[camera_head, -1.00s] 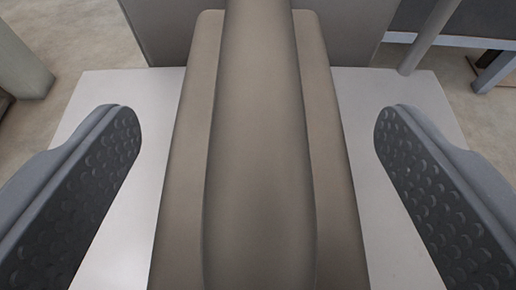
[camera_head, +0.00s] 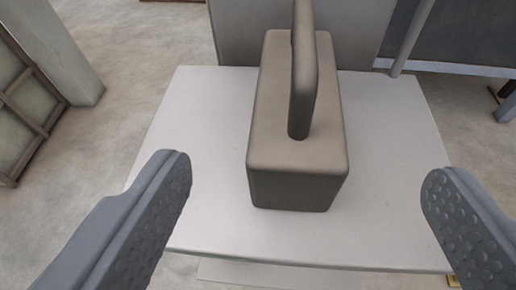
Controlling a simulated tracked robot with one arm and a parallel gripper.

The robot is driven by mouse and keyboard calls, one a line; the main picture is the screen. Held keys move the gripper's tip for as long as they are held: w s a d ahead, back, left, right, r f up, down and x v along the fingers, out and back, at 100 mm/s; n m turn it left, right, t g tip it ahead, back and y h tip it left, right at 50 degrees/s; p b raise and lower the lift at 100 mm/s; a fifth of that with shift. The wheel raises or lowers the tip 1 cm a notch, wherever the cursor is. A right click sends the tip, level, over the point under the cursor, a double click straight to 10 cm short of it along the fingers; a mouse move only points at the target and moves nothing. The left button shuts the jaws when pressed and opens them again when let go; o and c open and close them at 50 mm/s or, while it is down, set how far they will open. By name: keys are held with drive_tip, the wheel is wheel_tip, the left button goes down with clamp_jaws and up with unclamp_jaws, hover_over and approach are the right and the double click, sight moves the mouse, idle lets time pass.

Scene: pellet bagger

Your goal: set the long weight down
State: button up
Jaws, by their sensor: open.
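The long weight (camera_head: 297,172) is a grey-brown block with rounded edges and a bar handle (camera_head: 303,85) on top. It stands upright on a white platform (camera_head: 205,150), near the middle and toward the back. My gripper (camera_head: 305,185) is open, with one dark textured finger at the left and one at the right of the picture. The fingers are apart from the weight, on the near side of it, and nothing is between them in their grip. The far end of the weight is partly hidden by its handle.
A grey upright panel (camera_head: 235,35) stands behind the platform. A pole (camera_head: 412,40) and a dark panel (camera_head: 460,40) are at the back right. A pale post (camera_head: 55,50) and a framed pane (camera_head: 25,115) are at the left. Bare platform surrounds the weight's front and sides.

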drive_tip(key=w+a+r+n, duration=0.15)
drive_tip(key=a+r, duration=0.35)
drive_tip(key=r, duration=0.5)
drive_tip(key=w+a+r, duration=0.3)
drive_tip(key=a+r, duration=0.1)
drive_tip(key=r, duration=0.5)
drive_tip(key=w+a+r, duration=0.3)
drive_tip(key=a+r, duration=0.2)
drive_tip(key=r, duration=0.5)
drive_tip(key=s+a+r+y, duration=0.1)
drive_tip(key=s+a+r, duration=0.2)
drive_tip(key=a+r, duration=0.4)
drive_tip(key=s+a+r+t+y, duration=0.1)
drive_tip(key=s+a+r, duration=0.2)
drive_tip(key=a+r, duration=0.5)
drive_tip(key=s+a+r+n+t+y, duration=0.1)
drive_tip(key=s+a+r, duration=0.3)
drive_tip(key=a+r, duration=0.3)
drive_tip(key=shift+a+r, duration=0.2)
drive_tip(key=shift+a, duration=0.05)
